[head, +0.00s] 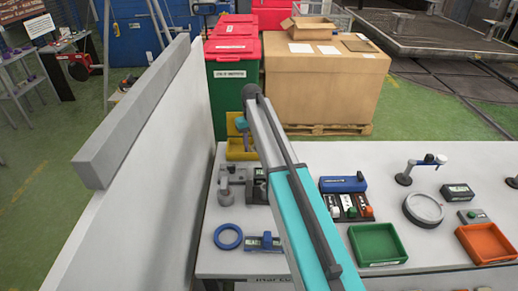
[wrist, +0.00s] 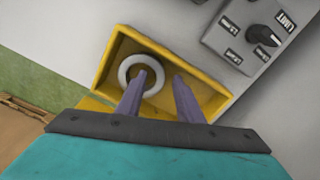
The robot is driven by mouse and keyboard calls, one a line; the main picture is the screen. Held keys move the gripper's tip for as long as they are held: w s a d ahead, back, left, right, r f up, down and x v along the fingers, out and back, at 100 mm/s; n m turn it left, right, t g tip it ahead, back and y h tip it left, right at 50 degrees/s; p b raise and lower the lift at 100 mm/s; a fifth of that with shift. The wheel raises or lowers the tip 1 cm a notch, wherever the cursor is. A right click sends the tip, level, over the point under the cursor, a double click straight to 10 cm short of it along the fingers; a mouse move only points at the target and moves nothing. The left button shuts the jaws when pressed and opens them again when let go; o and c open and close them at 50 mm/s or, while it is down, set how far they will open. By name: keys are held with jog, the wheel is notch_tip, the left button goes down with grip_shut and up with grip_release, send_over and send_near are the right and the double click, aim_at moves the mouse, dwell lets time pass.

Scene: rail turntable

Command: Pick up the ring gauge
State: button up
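A light grey ring (wrist: 124,70), which looks like the ring gauge, lies in a yellow tray (wrist: 214,91) in the wrist view. My gripper (wrist: 160,76) is open, its two purple fingers apart over the tray. The left finger's tip shows across the ring's hole and the right finger is to the right of the ring. I cannot tell whether the left tip is inside the hole or above it. In the head view the yellow tray (head: 240,154) is at the table's far left corner; the ring and fingertips do not show there.
A grey box with a knob (wrist: 263,36) stands beside the tray. A blue ring (head: 228,236) lies on the near left of the table (head: 300,155). A green tray (head: 377,244) and an orange tray (head: 487,242) are to the right. A pale wall (head: 150,165) borders the left side.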

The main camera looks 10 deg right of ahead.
jog(key=shift+f, duration=0.2)
jog(key=shift+c, duration=0.4)
grip_shut()
